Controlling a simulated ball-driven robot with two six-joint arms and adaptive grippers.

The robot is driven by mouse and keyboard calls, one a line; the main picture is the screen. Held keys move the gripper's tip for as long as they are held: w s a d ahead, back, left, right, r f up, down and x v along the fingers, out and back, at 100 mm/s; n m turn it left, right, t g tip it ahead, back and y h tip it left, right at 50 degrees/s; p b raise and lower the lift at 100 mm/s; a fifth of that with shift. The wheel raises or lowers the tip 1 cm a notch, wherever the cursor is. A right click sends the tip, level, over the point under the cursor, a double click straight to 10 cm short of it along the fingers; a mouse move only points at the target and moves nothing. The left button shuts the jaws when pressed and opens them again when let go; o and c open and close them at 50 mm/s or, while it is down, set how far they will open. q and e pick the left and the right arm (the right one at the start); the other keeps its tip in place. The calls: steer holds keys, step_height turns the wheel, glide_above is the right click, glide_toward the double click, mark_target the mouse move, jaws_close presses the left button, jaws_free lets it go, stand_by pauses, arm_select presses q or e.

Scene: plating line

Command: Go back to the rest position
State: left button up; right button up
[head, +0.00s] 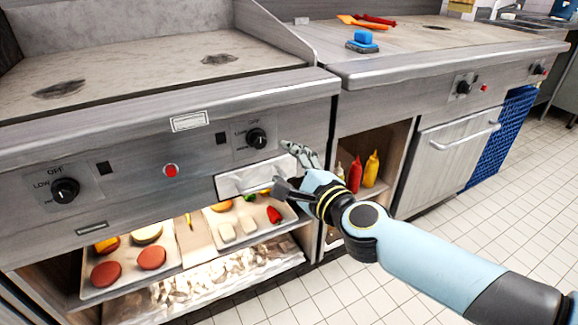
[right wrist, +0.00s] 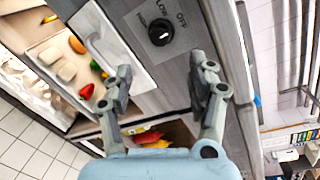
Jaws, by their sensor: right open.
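My right gripper (head: 279,166) is open and empty in front of the griddle's front panel. Its fingers also show in the right wrist view (right wrist: 160,66), spread apart with a black knob (right wrist: 160,32) beyond them. The same knob (head: 256,138) shows in the head view just above and left of the fingers. A pale drawer front or handle (head: 232,184) lies just left of the gripper; I cannot tell whether a finger touches it. My left gripper is not in view.
Below the griddle, trays (head: 172,262) hold patties, buns and vegetables. Red and yellow bottles (head: 371,168) stand in an open shelf behind my right arm. A blue sponge (head: 363,38) and an orange utensil (head: 348,20) lie on the right counter. The tiled floor (head: 470,225) is clear.

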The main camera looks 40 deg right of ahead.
steer(key=shift+s, duration=0.15)
stand_by(0.4)
steer(key=s+a+f+n+g+y, duration=0.1)
steer(key=s+f+n+g, duration=0.4)
steer(key=s+f, duration=0.7)
steer(key=s+a+f+n+g+y, duration=0.1)
steer(key=s+a+f+n+g, duration=0.35)
steer(key=f, duration=1.35)
steer(key=s+f+n+g, duration=0.2)
steer(key=s+f+n, duration=0.2)
steer(key=s, duration=0.5)
steer(key=s+d+f+n+g, duration=0.1)
steer(key=s+f+n+g, duration=0.1)
steer(key=s+f+n, duration=0.2)
steer(key=s+d+f+n+g, duration=0.1)
steer(key=s+f+n, duration=0.3)
steer(key=s+n, duration=0.4)
steer(key=s+g, duration=0.1)
steer(key=s, duration=0.6)
steer(key=shift+s+d+f, duration=0.2)
steer(key=shift+s+f, duration=0.05)
steer(key=shift+s, duration=0.05)
